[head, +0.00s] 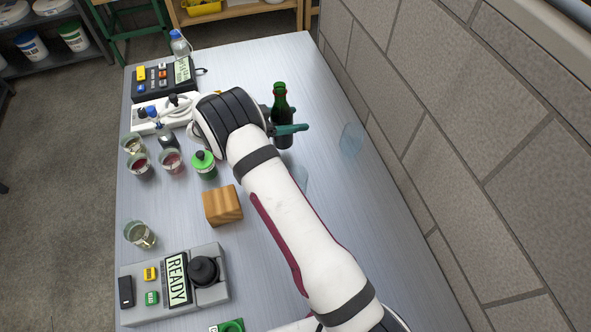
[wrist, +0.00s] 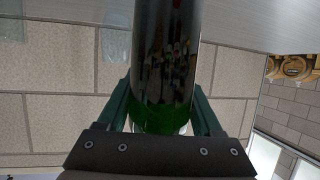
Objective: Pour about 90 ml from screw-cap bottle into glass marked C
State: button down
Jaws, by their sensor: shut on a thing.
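A dark green bottle (head: 282,104) stands upright in my gripper (head: 284,118), beyond my arm on the right half of the table. Its neck points up; I cannot tell whether a cap is on. My gripper's teal fingers are shut around its body. In the wrist view the bottle (wrist: 166,60) fills the space between the fingers (wrist: 165,105). I cannot tell whether its base touches the table. Several glasses stand at the left: one with pale liquid (head: 133,145), two with reddish liquid (head: 142,166) (head: 172,161), and one pale nearer me (head: 140,235). No letter C is readable.
A clear blue-capped bottle (head: 180,45) is at the back. Faint bluish clear shapes (head: 352,140) show on the right. A block wall (head: 470,130) borders the table.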

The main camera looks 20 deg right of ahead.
aim_at(285, 137)
jog(key=s+a, duration=0.1)
jog(key=s+a+f+m+g, duration=0.1)
jog(key=s, duration=0.1)
jog(key=s+a+f+g, duration=0.1)
jog(key=shift+s+a+f+m, duration=0.15)
jog(key=shift+s+a+m, duration=0.05)
jog(key=shift+a+m, duration=0.2)
jog(key=shift+m, duration=0.3)
jog(key=shift+w+m+t, duration=0.15)
jog(key=shift+m+t, duration=0.15)
jog(key=shift+t, duration=0.1)
jog(key=m+t, duration=0.1)
jog(key=m+t+y, duration=0.1)
jog(key=m+t, duration=0.1)
jog(key=shift+w+r+y, duration=0.15)
jog(key=shift+r+y, duration=0.15)
jog(key=shift+r, duration=0.1)
jog(key=w+f+m+t, duration=0.1)
jog(key=w+a+f+m+t, duration=0.1)
jog(key=m, duration=0.1)
jog(key=shift+w+m+t, duration=0.3)
jog(key=shift+w+r+m+t, duration=0.1)
jog(key=shift+w+m+t, duration=0.2)
jog(key=shift+m+t, duration=0.25)
jog(key=shift+s+r+m+t, duration=0.25)
jog(key=shift+r+m, duration=0.3)
jog(key=shift+r, duration=0.25)
